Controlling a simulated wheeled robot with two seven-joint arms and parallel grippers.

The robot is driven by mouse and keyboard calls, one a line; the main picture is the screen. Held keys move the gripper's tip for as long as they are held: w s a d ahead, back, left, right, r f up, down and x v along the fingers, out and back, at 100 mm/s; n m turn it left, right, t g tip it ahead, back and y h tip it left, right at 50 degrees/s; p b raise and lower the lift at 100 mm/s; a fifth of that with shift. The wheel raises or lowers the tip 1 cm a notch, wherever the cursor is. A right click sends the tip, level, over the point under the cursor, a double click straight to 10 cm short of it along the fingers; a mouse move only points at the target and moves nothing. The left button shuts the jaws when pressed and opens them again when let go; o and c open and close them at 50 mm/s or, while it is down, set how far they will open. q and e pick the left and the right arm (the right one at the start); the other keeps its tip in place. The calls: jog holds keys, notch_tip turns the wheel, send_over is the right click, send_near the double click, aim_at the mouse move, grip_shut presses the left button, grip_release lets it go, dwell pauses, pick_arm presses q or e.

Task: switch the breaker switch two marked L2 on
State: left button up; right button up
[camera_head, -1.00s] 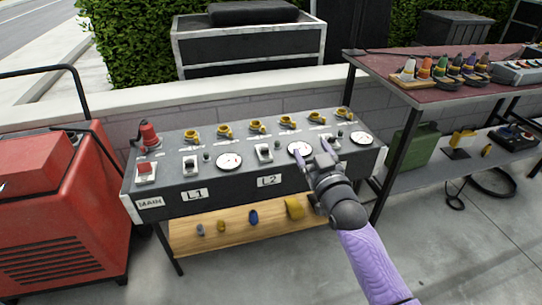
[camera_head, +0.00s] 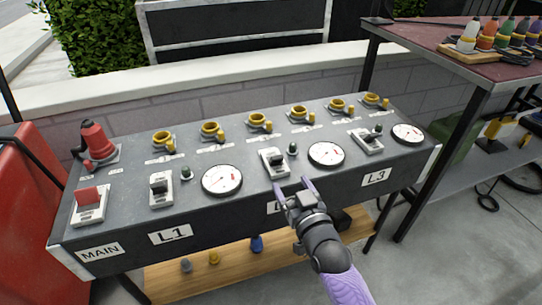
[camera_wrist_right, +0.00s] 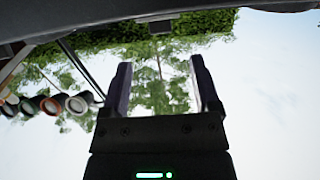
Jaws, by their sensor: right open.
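The L2 breaker switch (camera_head: 274,162) is a white plate with a dark lever on the grey panel (camera_head: 240,155), between two round gauges. Its L2 label is mostly hidden behind my right gripper. My right gripper (camera_head: 294,185) is open and empty, with purple fingers. In the head view its fingertips show just below the L2 switch, at the panel's front edge; I cannot tell if they touch. In the right wrist view the gripper (camera_wrist_right: 163,75) has its fingers apart, with nothing between them. My left gripper is not in view.
The MAIN switch (camera_head: 90,204) with a red lever, the L1 switch (camera_head: 161,188) and the L3 switch (camera_head: 367,141) share the panel. Gauges (camera_head: 222,180) and yellow sockets (camera_head: 258,121) stand close by. A red cabinet (camera_head: 25,220) is at left, a red-topped table (camera_head: 440,35) at right.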

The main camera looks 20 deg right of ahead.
aim_at(278, 160)
jog(key=w+b, duration=0.2)
jog(key=w, duration=0.2)
jog(key=w+b, duration=0.3)
jog(key=w, duration=0.1)
jog(key=shift+a+f, duration=0.15)
jog(key=shift+w+r, duration=0.25)
jog(key=shift+w, duration=0.15)
jog(key=shift+c, duration=1)
jog(key=c, duration=0.7)
grip_shut()
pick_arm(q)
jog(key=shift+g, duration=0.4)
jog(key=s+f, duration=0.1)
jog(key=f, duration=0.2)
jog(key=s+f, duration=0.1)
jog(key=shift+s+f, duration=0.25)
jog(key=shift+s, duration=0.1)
pick_arm(e)
jog(key=shift+r, duration=0.1)
